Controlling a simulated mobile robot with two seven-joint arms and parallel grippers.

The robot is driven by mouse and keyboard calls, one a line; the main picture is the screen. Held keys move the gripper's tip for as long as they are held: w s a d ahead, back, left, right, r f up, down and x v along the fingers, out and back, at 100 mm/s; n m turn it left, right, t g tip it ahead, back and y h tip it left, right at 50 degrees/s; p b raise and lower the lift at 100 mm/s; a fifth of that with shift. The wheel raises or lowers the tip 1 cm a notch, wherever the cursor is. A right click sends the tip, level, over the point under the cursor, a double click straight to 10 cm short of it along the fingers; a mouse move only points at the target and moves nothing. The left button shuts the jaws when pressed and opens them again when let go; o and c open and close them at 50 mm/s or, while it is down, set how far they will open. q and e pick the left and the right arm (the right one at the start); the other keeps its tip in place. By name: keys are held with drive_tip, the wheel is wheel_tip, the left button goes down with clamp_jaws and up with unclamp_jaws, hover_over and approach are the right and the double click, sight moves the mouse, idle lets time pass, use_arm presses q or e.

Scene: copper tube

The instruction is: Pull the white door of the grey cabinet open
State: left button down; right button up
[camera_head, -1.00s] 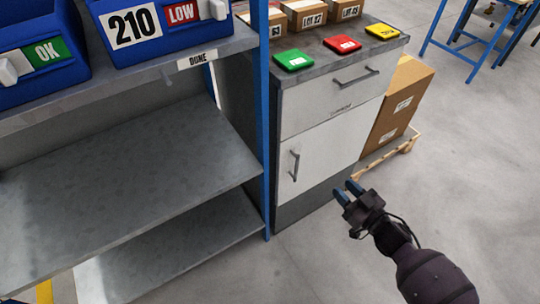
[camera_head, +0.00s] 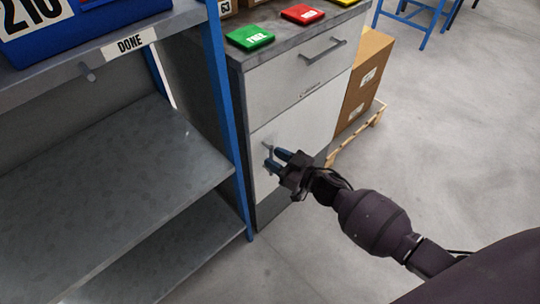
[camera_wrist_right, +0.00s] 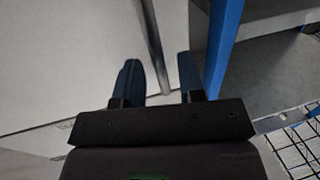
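The grey cabinet (camera_head: 242,150) stands right of a shelf rack, with its white door (camera_head: 312,122) below a drawer. The door appears closed. Its upright metal handle (camera_head: 267,150) is near the door's left edge and partly hidden by my right gripper (camera_head: 276,161). In the right wrist view the handle (camera_wrist_right: 155,45) runs between the two blue fingers of the right gripper (camera_wrist_right: 160,80). The fingers are apart, with a gap on each side of the handle. The white door (camera_wrist_right: 65,55) fills the left of that view. My left gripper is not in view.
The rack's blue post (camera_head: 226,110) stands close left of the door; it also shows in the wrist view (camera_wrist_right: 222,45). The drawer handle (camera_head: 323,50) is above. A cardboard box (camera_head: 362,80) on a pallet stands right. Floor in front is clear.

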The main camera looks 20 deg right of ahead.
drive_tip(key=shift+x, duration=0.85)
clamp_jaws()
